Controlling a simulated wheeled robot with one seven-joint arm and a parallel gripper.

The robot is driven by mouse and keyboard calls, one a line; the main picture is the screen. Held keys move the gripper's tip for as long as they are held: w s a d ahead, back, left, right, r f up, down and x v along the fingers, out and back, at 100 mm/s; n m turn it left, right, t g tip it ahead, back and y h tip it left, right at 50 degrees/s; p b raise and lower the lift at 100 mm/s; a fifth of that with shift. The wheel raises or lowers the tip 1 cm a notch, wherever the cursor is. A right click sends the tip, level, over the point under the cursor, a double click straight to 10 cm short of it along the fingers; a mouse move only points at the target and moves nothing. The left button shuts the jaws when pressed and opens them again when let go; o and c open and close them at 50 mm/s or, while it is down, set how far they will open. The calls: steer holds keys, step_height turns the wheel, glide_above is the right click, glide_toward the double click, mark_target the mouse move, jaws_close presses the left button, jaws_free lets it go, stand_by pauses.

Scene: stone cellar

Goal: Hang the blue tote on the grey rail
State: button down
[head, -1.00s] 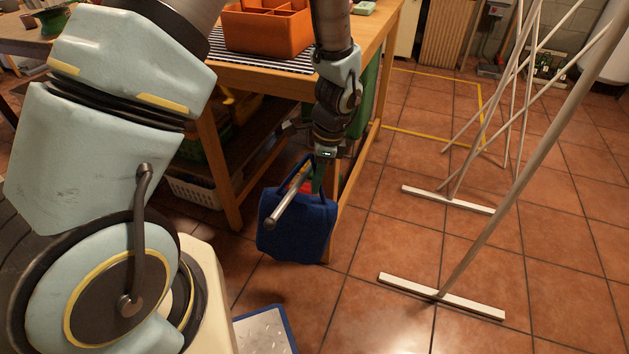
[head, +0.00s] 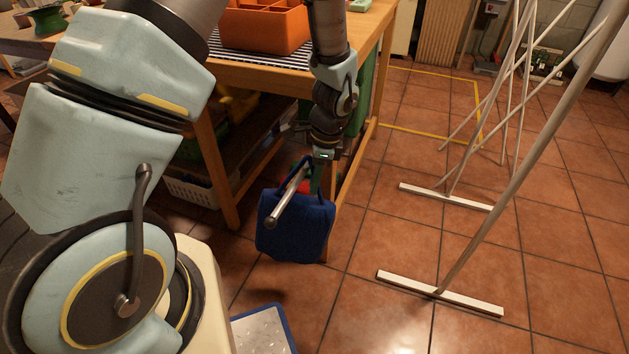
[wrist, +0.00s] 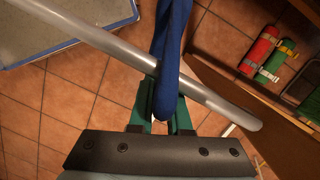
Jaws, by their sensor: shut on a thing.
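The blue tote (head: 296,232) hangs upright in the head view beside the table leg, clear of the floor. My gripper (head: 317,178) is just above it. In the wrist view my gripper (wrist: 163,112) has its green fingers closed on the tote's blue strap (wrist: 172,38). The grey rail (head: 287,196) is a bar with a round free end, pointing toward me in front of the tote's upper part. In the wrist view the rail (wrist: 215,102) slants across close to the fingers, and the strap crosses it. Whether the rail passes through the strap loop cannot be told.
A wooden table (head: 262,80) with an orange bin (head: 270,29) stands behind the tote. A leaning pole rack (head: 490,215) with white feet stands at right. A blue-edged grey panel (head: 262,333) lies on the floor in front. Tiled floor between is clear.

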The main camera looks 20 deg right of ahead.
steer(key=c, duration=0.8)
jaws_free()
step_height(320, 180, up, 11)
steer(key=d, duration=0.2)
steer(key=w+a+r+n, duration=0.2)
steer(key=a+n, duration=0.1)
steer(key=a, duration=0.2)
steer(key=w+a+r+n+h, duration=0.1)
steer(key=a+r+n, duration=0.15)
steer(key=a, duration=0.25)
steer(key=w+a+r+n, duration=0.1)
steer(key=w+a+n, duration=0.1)
steer(key=a+n, duration=0.25)
steer(key=s+a+r+n+t+h, duration=0.1)
steer(key=s+a+r+n, duration=0.1)
steer(key=a+n, duration=0.5)
steer(key=s+a+r+n, duration=0.15)
steer(key=a+n, duration=0.25)
steer(key=a, duration=0.4)
step_height(320, 180, up, 15)
steer(key=p, duration=1.5)
steer(key=shift+w+a+p, duration=0.1)
steer(key=shift+p, duration=0.2)
